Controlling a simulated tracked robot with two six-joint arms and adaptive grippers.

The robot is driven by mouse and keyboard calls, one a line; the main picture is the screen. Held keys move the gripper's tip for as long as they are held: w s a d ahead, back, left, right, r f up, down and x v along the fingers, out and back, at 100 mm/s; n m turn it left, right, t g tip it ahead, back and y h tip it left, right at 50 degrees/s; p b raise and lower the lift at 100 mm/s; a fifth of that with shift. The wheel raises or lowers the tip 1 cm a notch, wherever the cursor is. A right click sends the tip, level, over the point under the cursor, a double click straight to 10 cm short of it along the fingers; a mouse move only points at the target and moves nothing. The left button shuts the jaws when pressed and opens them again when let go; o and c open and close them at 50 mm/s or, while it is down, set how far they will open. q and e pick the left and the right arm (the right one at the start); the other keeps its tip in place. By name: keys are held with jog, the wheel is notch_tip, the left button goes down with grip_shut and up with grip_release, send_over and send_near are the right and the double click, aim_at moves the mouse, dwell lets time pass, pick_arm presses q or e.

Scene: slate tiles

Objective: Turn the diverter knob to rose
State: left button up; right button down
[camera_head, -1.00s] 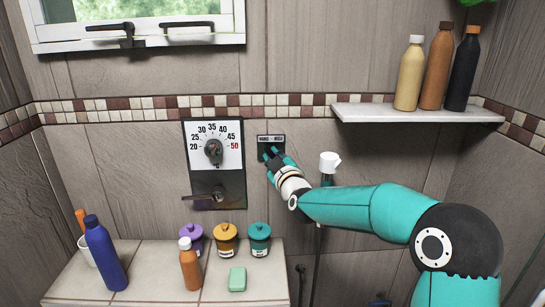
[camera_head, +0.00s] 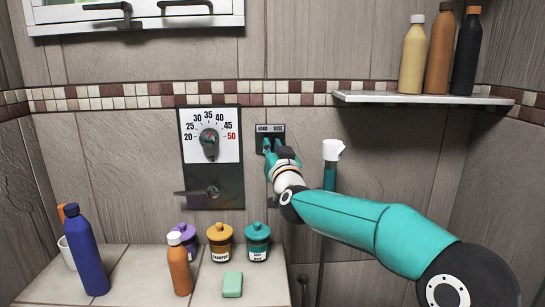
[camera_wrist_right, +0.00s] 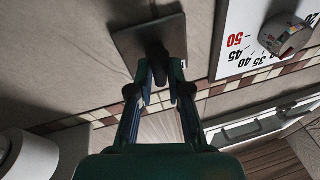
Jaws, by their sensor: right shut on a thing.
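The diverter plate (camera_head: 270,128) is a small dark plate on the wall with a light label strip reading HAND and ROSE. My right gripper (camera_head: 268,146) is at the plate and hides most of the diverter knob. In the right wrist view the plate (camera_wrist_right: 124,42) shows tilted, and the dark knob (camera_wrist_right: 157,56) stands out from it. The right gripper (camera_wrist_right: 160,78) is shut on the knob there, with a finger on each side. Which way the knob points cannot be told clearly. My left gripper is not in view.
The temperature panel (camera_head: 231,153) with its dial and lower lever is left of the plate. A white-headed hand shower (camera_head: 332,150) hangs just right. A shelf (camera_head: 385,98) holds bottles at upper right. Bottles, jars and green soap (camera_head: 232,284) stand on the tiled ledge (camera_head: 132,286) below.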

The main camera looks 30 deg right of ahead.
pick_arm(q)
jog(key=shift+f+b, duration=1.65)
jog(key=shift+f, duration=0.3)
pick_arm(e)
jog(key=shift+r+m+h, duration=0.1)
jog(key=shift+m+h, duration=0.55)
jog(key=shift+m, duration=1.25)
jog(key=shift+r+m+h, duration=0.1)
jog(key=shift+m+h, duration=0.55)
jog(key=shift+m, duration=1.25)
jog(key=c, duration=1.1)
grip_release()
jog(key=shift+w+a, duration=0.1)
jog(key=shift+f, duration=0.2)
jog(key=shift+g, duration=0.3)
jog(key=v, duration=1.2)
